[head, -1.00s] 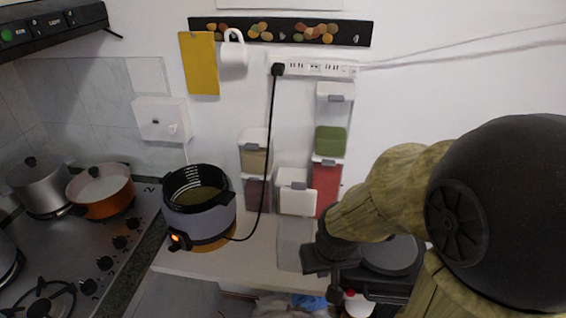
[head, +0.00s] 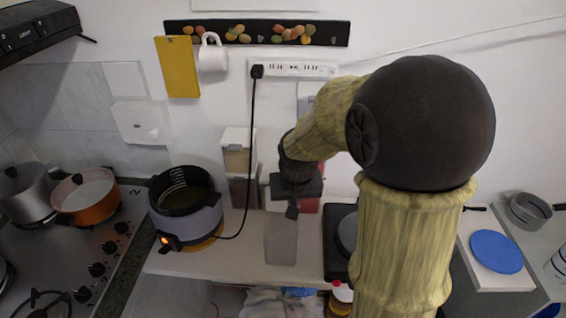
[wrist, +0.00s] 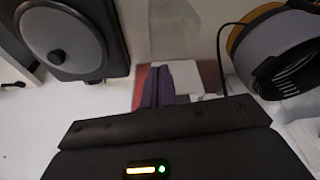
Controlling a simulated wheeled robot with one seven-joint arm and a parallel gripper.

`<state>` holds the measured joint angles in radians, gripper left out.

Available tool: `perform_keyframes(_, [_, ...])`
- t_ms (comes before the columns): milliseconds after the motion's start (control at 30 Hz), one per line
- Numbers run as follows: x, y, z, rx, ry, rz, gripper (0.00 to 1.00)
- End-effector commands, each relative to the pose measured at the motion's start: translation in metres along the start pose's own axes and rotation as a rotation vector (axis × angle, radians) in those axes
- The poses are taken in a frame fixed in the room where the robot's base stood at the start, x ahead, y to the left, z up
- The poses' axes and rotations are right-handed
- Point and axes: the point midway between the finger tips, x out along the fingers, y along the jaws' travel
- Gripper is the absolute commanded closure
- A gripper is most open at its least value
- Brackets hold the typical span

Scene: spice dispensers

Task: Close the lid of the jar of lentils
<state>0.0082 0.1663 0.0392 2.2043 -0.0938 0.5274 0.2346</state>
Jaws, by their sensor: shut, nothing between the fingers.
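The spice jars stand against the wall at mid-picture. A clear box-shaped jar (head: 281,242) stands in front of them on the counter and looks empty; a raised white lid (head: 266,188) shows behind it, partly covered by my arm. I cannot tell for sure which jar holds the lentils. My gripper (head: 292,212) is shut and empty, pointing down just above the clear jar. In the wrist view its fingers (wrist: 160,84) are together, with the white lid (wrist: 186,76) close beside them. Whether they touch the lid is unclear.
A beige-filled jar (head: 238,160) sits left of my arm, with a rice cooker (head: 186,208) and its cord farther left. A black hotplate (head: 337,240) stands to the right. My arm hides most of the jars on the right.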

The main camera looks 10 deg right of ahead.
Motion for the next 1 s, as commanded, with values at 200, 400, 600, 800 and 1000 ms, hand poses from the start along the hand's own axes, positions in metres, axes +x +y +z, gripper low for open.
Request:
perform_keyframes(200, [-0.053,-0.013,-0.097,0.116,0.023,0.031,1.0])
perform_keyframes(400, [-0.066,-0.014,-0.132,0.181,0.036,0.048,1.0])
perform_keyframes(600, [-0.064,-0.013,-0.133,0.187,0.037,0.05,1.0])
perform_keyframes(800, [-0.062,-0.012,-0.133,0.186,0.036,0.05,1.0])
perform_keyframes(1000, [-0.044,-0.011,-0.134,0.184,0.034,0.051,1.0])
